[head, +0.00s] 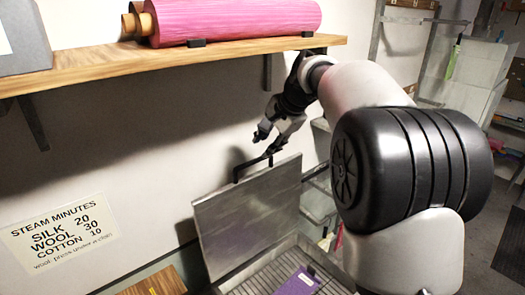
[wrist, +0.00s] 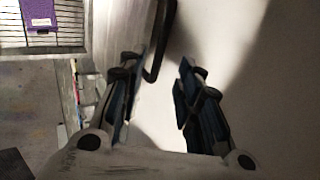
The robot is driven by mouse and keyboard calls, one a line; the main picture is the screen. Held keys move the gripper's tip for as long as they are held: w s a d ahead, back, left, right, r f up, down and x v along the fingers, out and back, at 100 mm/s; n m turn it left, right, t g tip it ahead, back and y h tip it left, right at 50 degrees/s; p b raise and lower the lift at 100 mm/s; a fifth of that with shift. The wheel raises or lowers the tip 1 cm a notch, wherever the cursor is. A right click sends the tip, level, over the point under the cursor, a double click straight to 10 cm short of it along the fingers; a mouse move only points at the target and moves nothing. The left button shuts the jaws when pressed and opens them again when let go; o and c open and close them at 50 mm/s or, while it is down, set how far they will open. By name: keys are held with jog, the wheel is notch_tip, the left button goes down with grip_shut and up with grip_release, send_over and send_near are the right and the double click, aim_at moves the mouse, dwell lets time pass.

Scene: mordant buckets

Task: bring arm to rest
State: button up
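My gripper (head: 264,143) is just above the black handle (head: 250,165) of a raised grey metal lid (head: 248,215). In the wrist view my gripper (wrist: 160,72) has its two fingers spread apart with nothing gripped between them. The handle (wrist: 158,45) shows there beside the left finger; I cannot tell whether they touch. The lid stands nearly upright at the back of a metal box (head: 318,258) with a slatted rack. A purple piece (head: 297,284) lies on the rack and also shows in the wrist view (wrist: 40,16).
A wooden shelf (head: 100,67) with a pink roll (head: 235,18) runs along the wall above my gripper. A sign (head: 60,233) hangs on the wall at left. Racks with bins (head: 475,75) stand at the right. A wooden surface (head: 155,284) is left of the box.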

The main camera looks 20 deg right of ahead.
jog(key=shift+s+d+r, duration=0.1)
jog(key=shift+s+r, duration=0.1)
jog(key=shift+r, duration=0.1)
jog(key=s+a+f+n+b, duration=0.2)
jog(key=s+f+n+b, duration=0.2)
jog(key=s+f+b, duration=0.6)
jog(key=s+a+f+n+g+h+b, duration=0.1)
jog(key=s+f+n+b, duration=0.4)
jog(key=s+f+b, duration=0.6)
jog(key=s+a+f+n+h+b, duration=0.1)
jog(key=s+a+f+n+b, duration=0.2)
jog(key=s+f+b, duration=0.8)
jog(key=s+f+n, duration=0.1)
jog(key=s+f, duration=0.6)
jog(key=f, duration=0.2)
jog(key=shift+a+f, duration=0.4)
